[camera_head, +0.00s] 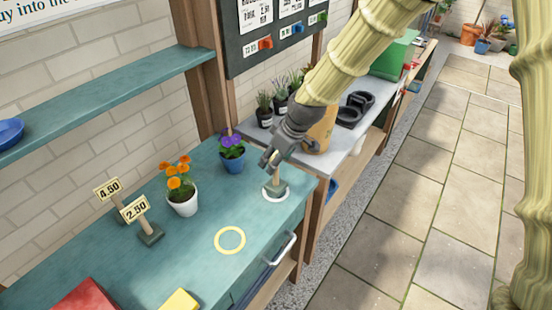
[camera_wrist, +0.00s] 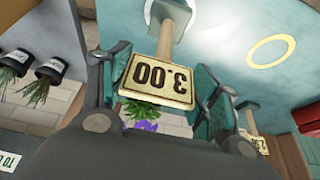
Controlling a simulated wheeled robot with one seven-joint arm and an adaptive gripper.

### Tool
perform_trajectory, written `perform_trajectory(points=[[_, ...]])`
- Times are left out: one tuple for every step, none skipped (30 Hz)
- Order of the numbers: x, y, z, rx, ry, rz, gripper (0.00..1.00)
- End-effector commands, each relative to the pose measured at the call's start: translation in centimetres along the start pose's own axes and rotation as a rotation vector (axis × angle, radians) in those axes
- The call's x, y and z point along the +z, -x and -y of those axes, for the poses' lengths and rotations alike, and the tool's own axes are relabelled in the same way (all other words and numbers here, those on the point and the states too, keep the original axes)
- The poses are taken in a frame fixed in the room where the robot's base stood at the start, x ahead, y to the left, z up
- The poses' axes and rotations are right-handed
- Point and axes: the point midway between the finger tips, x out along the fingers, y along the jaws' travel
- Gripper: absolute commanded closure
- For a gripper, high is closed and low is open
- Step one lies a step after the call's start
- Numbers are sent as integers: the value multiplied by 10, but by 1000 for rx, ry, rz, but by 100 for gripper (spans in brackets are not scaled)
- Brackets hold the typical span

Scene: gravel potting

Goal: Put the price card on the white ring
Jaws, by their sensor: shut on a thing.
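My gripper (camera_head: 272,160) is over the right end of the teal bench, shut on a price card. In the wrist view the card (camera_wrist: 155,80) reads 3.00, upside down, between the teal finger pads of my gripper (camera_wrist: 170,88). Its post leads to a square grey-green base (camera_head: 276,189). In the head view the post looks upright and the base lies within the outline of the white ring (camera_head: 274,200). I cannot tell whether the base touches the bench. The card's face is hidden by my gripper in the head view.
A yellow ring (camera_head: 216,240) lies to the front left. Price cards 4.50 (camera_head: 108,189) and 2.50 (camera_head: 134,209) stand farther left. An orange-flowered white pot (camera_head: 182,204) and a purple-flowered blue pot (camera_head: 232,162) stand behind. A yellow block (camera_head: 180,301) lies near the front.

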Motion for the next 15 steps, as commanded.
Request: perform_trajectory(points=[[1, -3, 0, -1, 0, 1, 85], [2, -6, 0, -1, 0, 1, 85], [3, -8, 0, 0, 0, 1, 85], [4, -10, 0, 0, 1, 0, 85], [4, -11, 0, 0, 1, 0, 85], [5, -12, 0, 1, 1, -1, 85], [5, -13, 0, 1, 1, -1, 85], [5, -13, 0, 1, 1, -1, 85], [5, -13, 0, 1, 1, -1, 85], [5, -13, 0, 1, 1, -1, 85], [5, -13, 0, 1, 1, -1, 85], [5, -13, 0, 1, 1, -1, 85], [5, -13, 0, 1, 1, -1, 85], [5, -14, 0, 1, 1, -1, 85], [6, -15, 0, 1, 1, -1, 85]])
